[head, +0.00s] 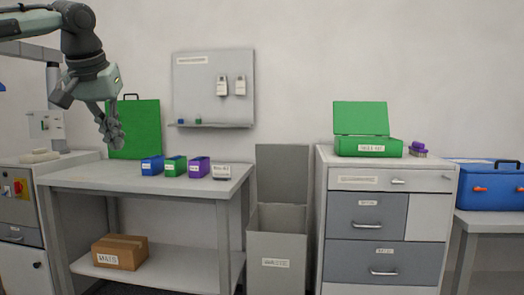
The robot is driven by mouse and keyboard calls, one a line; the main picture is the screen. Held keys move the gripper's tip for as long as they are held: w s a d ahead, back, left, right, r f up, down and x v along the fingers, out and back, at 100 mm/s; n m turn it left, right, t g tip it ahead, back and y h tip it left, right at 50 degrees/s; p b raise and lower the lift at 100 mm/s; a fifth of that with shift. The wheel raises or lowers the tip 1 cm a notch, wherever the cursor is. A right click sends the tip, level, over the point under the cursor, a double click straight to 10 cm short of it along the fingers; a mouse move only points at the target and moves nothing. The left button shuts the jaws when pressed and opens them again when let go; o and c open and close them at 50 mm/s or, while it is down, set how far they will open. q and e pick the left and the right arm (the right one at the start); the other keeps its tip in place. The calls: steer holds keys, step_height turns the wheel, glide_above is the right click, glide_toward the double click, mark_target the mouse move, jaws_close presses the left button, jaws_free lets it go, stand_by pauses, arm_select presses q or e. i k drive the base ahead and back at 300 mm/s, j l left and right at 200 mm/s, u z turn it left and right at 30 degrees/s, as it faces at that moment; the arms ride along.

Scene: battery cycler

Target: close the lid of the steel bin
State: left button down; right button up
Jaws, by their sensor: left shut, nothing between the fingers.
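The steel bin (277,257) is a tall grey box with a white label, standing on the floor between the workbench and the drawer cabinet. Its lid (283,174) is open and stands upright at the back of the bin. My left gripper (112,138) is shut and empty, high at the left above the workbench, well away from the bin. It is in front of a green case. My right gripper is not in view.
The workbench (95,181) holds several small coloured boxes near its right end. A cardboard box (120,251) sits on its lower shelf. The drawer cabinet (343,236) stands right of the bin, with an open green box (368,146) on top. A blue toolbox (487,176) is far right.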

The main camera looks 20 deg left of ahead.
mark_target(283, 169)
steer(key=i+j+z, duration=0.1)
steer(key=i, duration=0.5)
steer(key=i+j+z, duration=0.15)
steer(key=i+j, duration=0.25)
steer(key=i, duration=0.2)
steer(key=i+j+z, duration=0.1)
steer(key=i+j, duration=0.25)
steer(key=i, duration=0.25)
steer(key=i+j+z, duration=0.1)
steer(key=i+j, duration=0.25)
steer(key=i, duration=0.25)
